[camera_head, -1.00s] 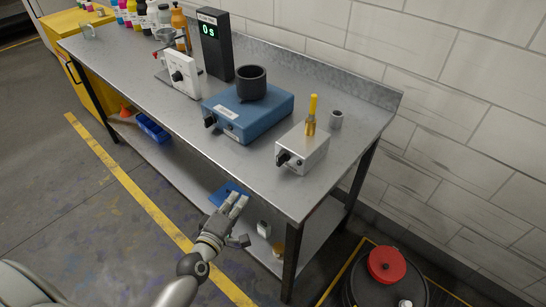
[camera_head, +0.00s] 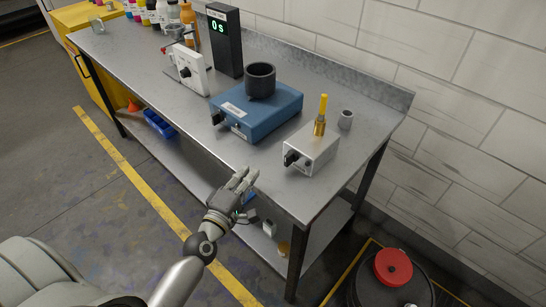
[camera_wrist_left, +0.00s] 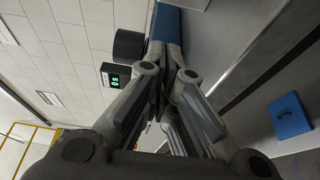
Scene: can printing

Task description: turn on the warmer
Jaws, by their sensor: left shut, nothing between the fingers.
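A blue box-shaped unit (camera_head: 268,122) with a black front knob (camera_head: 218,118) stands on the bench and carries a black cup (camera_head: 260,80). It looks like the warmer; its label is too small to read. A smaller silver box (camera_head: 316,152) with a black knob (camera_head: 291,158) and a yellow-handled tool (camera_head: 321,112) stands right of it. My left gripper (camera_head: 245,178) is shut and empty at the bench's front edge, in front of and apart from both boxes. In the left wrist view the blue unit (camera_wrist_left: 166,22) and cup (camera_wrist_left: 128,44) show beyond the fingers. My right gripper is not in view.
A black timer (camera_head: 224,45) reading "0s" and a white knobbed device (camera_head: 188,72) stand further left on the bench (camera_head: 180,125). A grey ring (camera_head: 345,119) stands near the right end. A red-lidded drum (camera_head: 393,267) is on the floor at right.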

